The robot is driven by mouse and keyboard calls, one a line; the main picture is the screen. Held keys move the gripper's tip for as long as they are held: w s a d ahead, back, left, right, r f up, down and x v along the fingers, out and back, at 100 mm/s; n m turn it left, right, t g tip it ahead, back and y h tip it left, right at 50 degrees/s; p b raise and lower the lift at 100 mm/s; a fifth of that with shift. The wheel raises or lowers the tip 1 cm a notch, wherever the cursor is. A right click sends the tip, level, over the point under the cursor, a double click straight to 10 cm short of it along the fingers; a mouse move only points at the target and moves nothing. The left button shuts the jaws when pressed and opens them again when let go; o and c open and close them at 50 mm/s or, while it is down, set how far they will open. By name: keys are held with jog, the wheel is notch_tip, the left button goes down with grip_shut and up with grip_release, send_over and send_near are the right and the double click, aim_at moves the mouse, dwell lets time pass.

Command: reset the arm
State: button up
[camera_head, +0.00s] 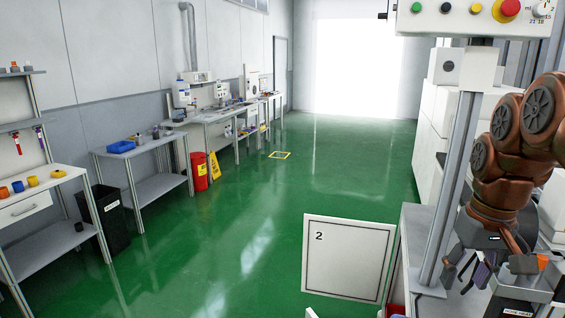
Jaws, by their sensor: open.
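My arm, brown with round ribbed joint covers, hangs down at the right edge of the camera_head view. My gripper (488,268) is at its lower end, pointing down, with its fingers spread open. A small purple item (484,273) shows among the fingers; I cannot tell whether it touches them. A dark bin with a label (518,305) stands just below and to the right of the gripper, with something orange (543,261) by its top. The arm hides part of the white equipment behind it.
A metal post (462,180) rises left of my arm, under a control panel (470,20) with a red button. A white panel marked 2 (348,258) stands in front. Workbenches (140,155) line the left wall, with a red bin (199,171).

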jog(key=s+a+f+g, duration=0.1)
jog(key=s+a+f, duration=0.5)
jog(key=s+f, duration=0.2)
jog(key=s+a+f+n+g, duration=0.1)
jog(key=s+a+f, duration=0.5)
jog(key=s, duration=0.5)
notch_tip(320, 180, down, 3)
jog(key=shift+s+a+r+g, duration=0.2)
jog(key=shift+s+a+g, duration=0.1)
jog(key=shift+a, duration=0.1)
